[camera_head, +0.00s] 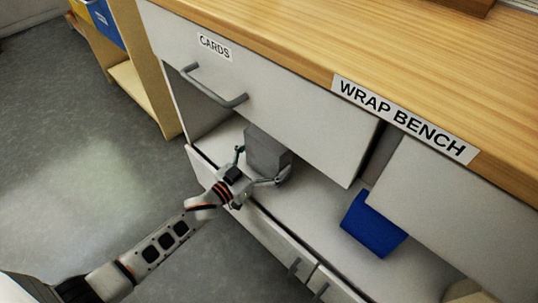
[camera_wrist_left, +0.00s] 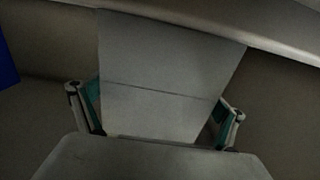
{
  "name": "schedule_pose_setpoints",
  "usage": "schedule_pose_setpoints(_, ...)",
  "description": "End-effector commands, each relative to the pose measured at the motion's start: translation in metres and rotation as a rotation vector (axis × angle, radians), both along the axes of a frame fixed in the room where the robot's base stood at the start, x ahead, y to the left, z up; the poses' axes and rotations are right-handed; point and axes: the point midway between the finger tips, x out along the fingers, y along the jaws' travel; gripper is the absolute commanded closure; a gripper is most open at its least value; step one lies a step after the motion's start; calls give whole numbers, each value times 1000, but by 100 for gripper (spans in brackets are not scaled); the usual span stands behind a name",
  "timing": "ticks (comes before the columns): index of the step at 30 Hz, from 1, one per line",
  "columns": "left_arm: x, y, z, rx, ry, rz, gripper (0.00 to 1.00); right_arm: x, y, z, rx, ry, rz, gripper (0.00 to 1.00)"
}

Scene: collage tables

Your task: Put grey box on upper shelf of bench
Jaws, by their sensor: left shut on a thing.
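The grey box (camera_head: 267,150) is at the left end of the open shelf of the bench, below the CARDS drawer. My left gripper (camera_head: 262,172) reaches in from the front and is shut on the box, with a finger on each side. In the left wrist view the box (camera_wrist_left: 160,85) fills the middle between the two fingers (camera_wrist_left: 158,115). The shelf (camera_head: 310,198) shows its bare surface to the right of the box. Whether the box's underside touches the shelf is hidden. My right gripper is not in view.
A blue box (camera_head: 373,224) stands on the shelf further right, and a beige round thing (camera_head: 470,292) is partly cut off. The CARDS drawer front (camera_head: 262,88) with its handle (camera_head: 214,88) overhangs the shelf. Cabinet doors (camera_head: 290,262) are below. The floor at left is clear.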

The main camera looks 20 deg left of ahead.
Motion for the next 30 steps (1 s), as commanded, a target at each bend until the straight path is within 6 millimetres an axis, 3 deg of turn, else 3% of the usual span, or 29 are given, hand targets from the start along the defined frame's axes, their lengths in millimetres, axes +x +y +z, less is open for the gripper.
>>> schedule_pose_setpoints(6, 1, 0, -1, -1, -4, 0, 29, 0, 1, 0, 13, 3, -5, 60)
schedule_pose_setpoints(7, 0, 0, -3, 1, -1, 0, 1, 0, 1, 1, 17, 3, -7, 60)
schedule_pose_setpoints(18, 1, 0, 6, 0, -5, -1, 0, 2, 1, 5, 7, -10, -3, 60)
schedule_pose_setpoints(23, -16, 6, 5, 1, -4, -1, 0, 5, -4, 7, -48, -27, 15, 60)
schedule_pose_setpoints(30, -60, 23, 8, 0, -8, 0, 0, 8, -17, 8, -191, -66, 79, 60)
